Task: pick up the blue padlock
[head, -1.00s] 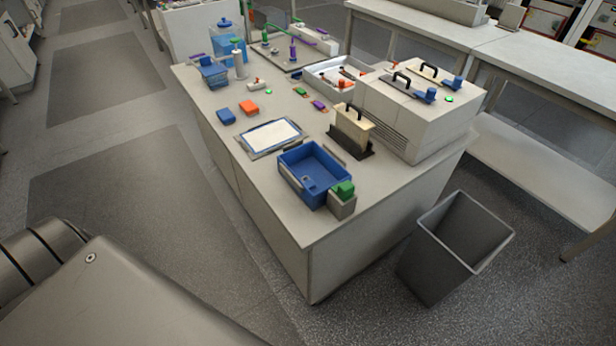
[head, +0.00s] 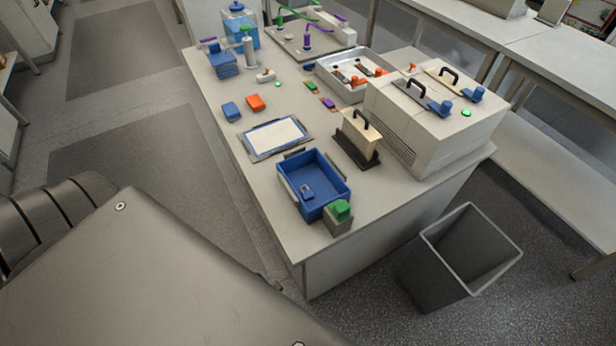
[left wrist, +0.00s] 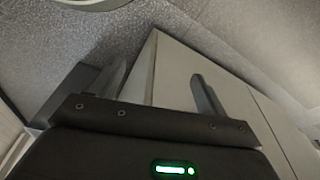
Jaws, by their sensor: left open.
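A small blue padlock (head: 307,190) with a pale shackle appears to lie on the floor of the blue bin (head: 339,207), near its left side. It is small and blends with the bin, so its exact pose is hard to tell. My left gripper (left wrist: 157,72) shows in the left wrist view, open and empty, with its two fingers apart over a pale surface edge and grey floor. Neither gripper shows in the head view, and the padlock does not show in the left wrist view.
The bin stands near the table's front corner, beside a green-topped grey block (head: 339,216). A framed white sheet (head: 275,137) and a cream block with a black handle (head: 358,137) stand behind it. A grey waste bin (head: 460,258) stands on the floor at right.

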